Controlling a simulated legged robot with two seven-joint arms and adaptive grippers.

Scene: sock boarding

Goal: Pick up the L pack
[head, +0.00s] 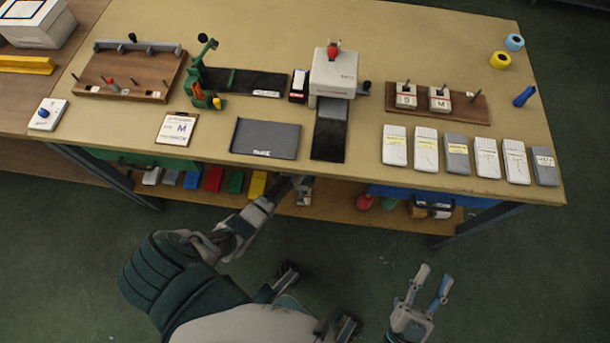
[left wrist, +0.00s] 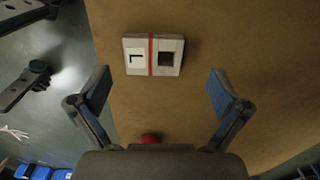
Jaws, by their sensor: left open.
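The L pack (left wrist: 156,55) is a small pale block with a red band, a white label marked L and a dark square. It lies flat on a brown board surface in the left wrist view. My left gripper (left wrist: 158,88) is open and empty, its blue-padded fingers spread below the pack in that picture, not touching it. In the head view my left arm reaches under the table's front edge, and its gripper is mostly hidden there. My right gripper (head: 430,287) is open and empty over the floor in front of the table.
The lower shelf (head: 330,211) holds coloured bundles on the left and red and green items on the right. The tabletop (head: 360,25) above bears a press, a rack with two packs and a row of flat packs. A red thing (left wrist: 151,138) shows near my left palm.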

